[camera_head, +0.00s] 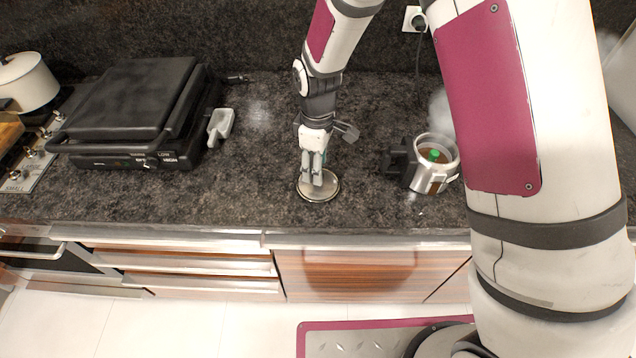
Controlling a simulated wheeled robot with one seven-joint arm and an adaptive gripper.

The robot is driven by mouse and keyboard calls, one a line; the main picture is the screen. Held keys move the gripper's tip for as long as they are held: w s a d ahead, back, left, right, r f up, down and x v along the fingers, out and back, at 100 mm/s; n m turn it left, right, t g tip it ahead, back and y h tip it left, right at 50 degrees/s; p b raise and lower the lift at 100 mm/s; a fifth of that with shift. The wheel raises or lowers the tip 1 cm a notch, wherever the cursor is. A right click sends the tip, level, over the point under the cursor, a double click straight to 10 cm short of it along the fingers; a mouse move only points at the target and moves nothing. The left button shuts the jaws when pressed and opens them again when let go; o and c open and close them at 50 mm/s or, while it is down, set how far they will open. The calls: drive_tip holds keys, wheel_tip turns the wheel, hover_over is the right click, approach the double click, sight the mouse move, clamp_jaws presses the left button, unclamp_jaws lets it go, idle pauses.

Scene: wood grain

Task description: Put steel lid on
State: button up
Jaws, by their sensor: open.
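The steel lid (319,191) is a round, flat disc lying on the dark countertop near its front edge. My gripper (313,180) points down right above the lid, with its fingers in front of part of it. The fingers are open, and whether they touch the lid is hard to tell. A steel pot (436,162) with a dark handle on its left stands open to the right of the lid. It holds something brown and a small green item.
A black contact grill (135,100) stands at the left, with a small light grey dish (220,126) beside it. A cream pot (25,82) sits on the stove at far left. A wall socket (414,19) with a cord is behind. The counter (255,170) between grill and lid is clear.

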drive_tip(key=shift+s+f+p, duration=0.15)
drive_tip(key=shift+f+p, duration=0.2)
drive_tip(key=shift+f, duration=1.5)
clamp_jaws()
